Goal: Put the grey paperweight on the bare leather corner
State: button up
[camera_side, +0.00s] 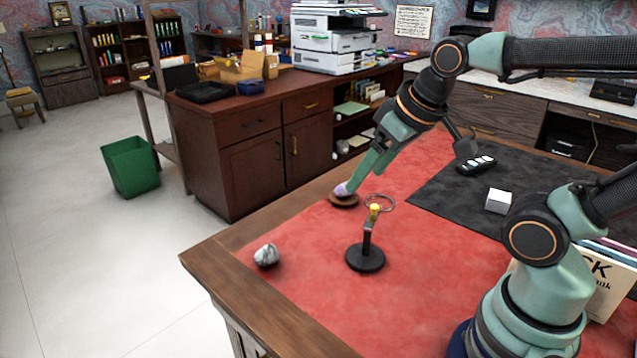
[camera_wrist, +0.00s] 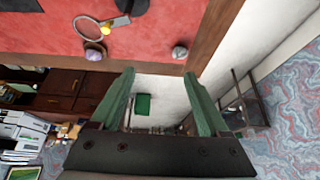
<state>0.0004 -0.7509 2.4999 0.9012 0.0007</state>
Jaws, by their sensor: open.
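The grey paperweight (camera_side: 266,255), a rounded grey-white stone, rests on the red leather (camera_side: 310,285) near the leather's left edge in the side view. In the wrist view the grey paperweight (camera_wrist: 179,52) lies by the wooden rim, ahead of the right finger. My gripper (camera_side: 354,181) is away from it, tilted down toward the desk's far side. In the wrist view the jaws of my gripper (camera_wrist: 159,75) are apart with nothing held between them. A purplish stone (camera_side: 342,189) sits on a round brown coaster (camera_side: 344,201), partly overlapped by a finger in the side view.
A magnifier on a black stand (camera_side: 365,257) stands between the grey paperweight and my arm's base. Red leather in front of the stand is clear. The wooden desk rim (camera_side: 225,278) borders it.

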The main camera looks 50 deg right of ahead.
jog(key=w+a+f+n+t, duration=0.1)
jog(key=w+f, duration=0.4)
jog(key=w, duration=0.2)
jog(key=n+t+y, duration=0.1)
jog(key=n+t, duration=0.2)
jog(key=t, duration=0.1)
send_near(271, 253)
jog(key=w+d+r, duration=0.2)
jog(key=w+r, duration=0.1)
jog(key=w, duration=0.1)
jog(key=shift+n+t+y, duration=0.5)
jog(key=shift+n+t, duration=0.2)
jog(key=shift+n, duration=0.1)
jog(key=f, duration=0.1)
jog(key=s+a+f, duration=0.1)
jog(key=f, duration=0.3)
jog(key=shift+s+a+f, duration=0.25)
jog(key=shift+s, duration=0.15)
jog(key=shift+s+a+f+t, duration=0.15)
jog(key=shift+s+f+t, duration=0.15)
jog(key=shift+s+f, duration=0.1)
jog(key=shift+x, duration=3.7)
jog(key=shift+r, duration=0.15)
grip_shut()
jog(key=shift+r, duration=0.15)
